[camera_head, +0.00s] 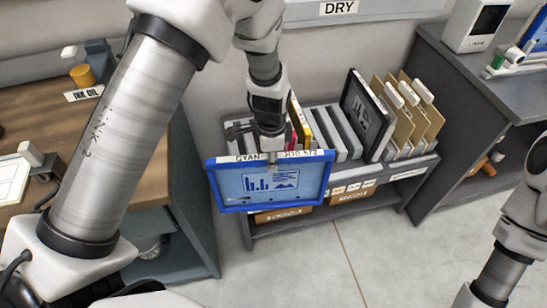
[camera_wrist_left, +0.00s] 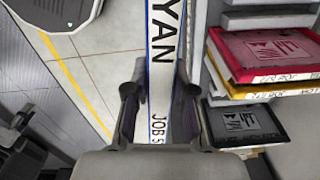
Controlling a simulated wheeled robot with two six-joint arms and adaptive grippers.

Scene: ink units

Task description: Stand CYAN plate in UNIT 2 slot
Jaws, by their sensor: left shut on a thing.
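The CYAN plate (camera_head: 270,186) has a blue frame, a pale blue face with a printed chart, and a white top strip reading CYAN and a job number. My left gripper (camera_head: 271,160) is shut on its top edge and holds it upright in front of the low slotted rack (camera_head: 425,163). In the left wrist view the plate's labelled edge (camera_wrist_left: 162,55) runs between the two fingers (camera_wrist_left: 158,110). The plate hides part of the rack's front. I cannot read a UNIT 2 label in either view. My right gripper is out of view; only my right arm shows at lower right.
A magenta plate (camera_wrist_left: 265,52), a yellow plate (camera_wrist_left: 250,92) and a black plate (camera_wrist_left: 245,122) stand in the rack beside the held plate. A larger black frame (camera_head: 366,115) and brown boards (camera_head: 408,115) fill its right part. A wooden bench (camera_head: 150,150) stands left, a grey cabinet (camera_head: 450,90) right.

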